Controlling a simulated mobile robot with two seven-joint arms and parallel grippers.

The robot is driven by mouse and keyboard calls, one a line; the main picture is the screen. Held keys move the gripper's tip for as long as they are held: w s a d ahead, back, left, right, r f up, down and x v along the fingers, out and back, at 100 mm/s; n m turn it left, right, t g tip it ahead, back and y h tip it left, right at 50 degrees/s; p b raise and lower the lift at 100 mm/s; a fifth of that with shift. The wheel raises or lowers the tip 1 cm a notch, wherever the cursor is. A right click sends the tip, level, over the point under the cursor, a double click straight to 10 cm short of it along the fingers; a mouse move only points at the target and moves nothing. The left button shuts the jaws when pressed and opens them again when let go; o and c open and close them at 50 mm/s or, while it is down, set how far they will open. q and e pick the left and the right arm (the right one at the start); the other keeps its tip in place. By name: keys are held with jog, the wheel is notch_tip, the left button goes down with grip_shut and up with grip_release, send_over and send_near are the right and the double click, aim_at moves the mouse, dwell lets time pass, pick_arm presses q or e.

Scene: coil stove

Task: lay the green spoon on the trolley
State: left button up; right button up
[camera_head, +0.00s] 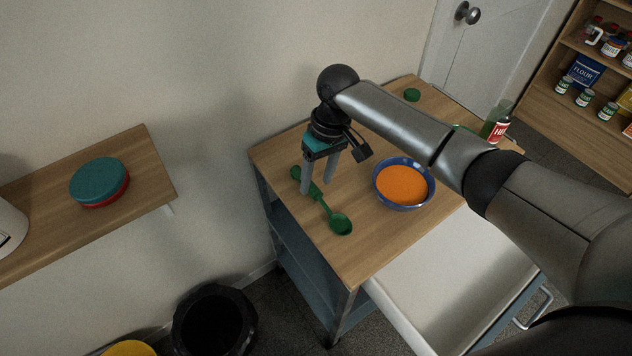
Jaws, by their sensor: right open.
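The green spoon (325,208) lies on the wooden top of the trolley (361,252), its bowl toward the front and its handle toward the back left. My right gripper (317,188) is open and points down over the handle end, with its fingers apart close to the handle. I cannot tell whether a finger touches the spoon. My left gripper is not in view.
A blue bowl of orange food (403,184) stands right of the spoon on the trolley. A bottle with a red label (496,124) and a small green lid (412,95) are farther back. A black bin (214,322) stands on the floor at left.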

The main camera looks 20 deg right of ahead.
notch_tip(320, 180, up, 10)
jog(key=d+p, duration=0.1)
jog(key=shift+w+d+f, duration=0.2)
jog(key=shift+w+d, duration=0.1)
jog(key=shift+d, duration=0.05)
